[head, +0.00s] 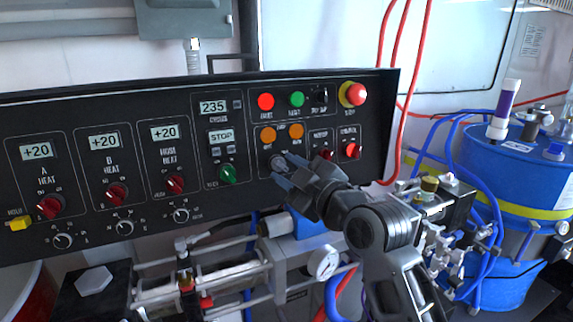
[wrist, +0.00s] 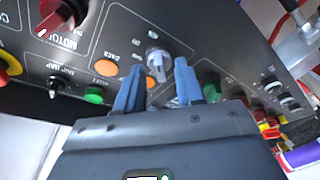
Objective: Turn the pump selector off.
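A grey selector knob (head: 278,162), which I take to be the pump selector, sits on the black control panel (head: 330,110) below two orange buttons. Its labels are too small to read with certainty. My gripper (head: 287,173) is in front of this knob in the head view and hides part of it. In the wrist view, the knob (wrist: 157,62) shows between the two blue fingertips, its pointer toward the gripper. The fingers are apart. I cannot tell whether either finger touches the knob.
A green knob (head: 227,174) is left of the grey one, and a red motor knob (head: 325,154) is to its right. A red emergency button (head: 353,94) is upper right. Pipes and a gauge (head: 326,263) lie below. Blue drums (head: 510,180) stand at right.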

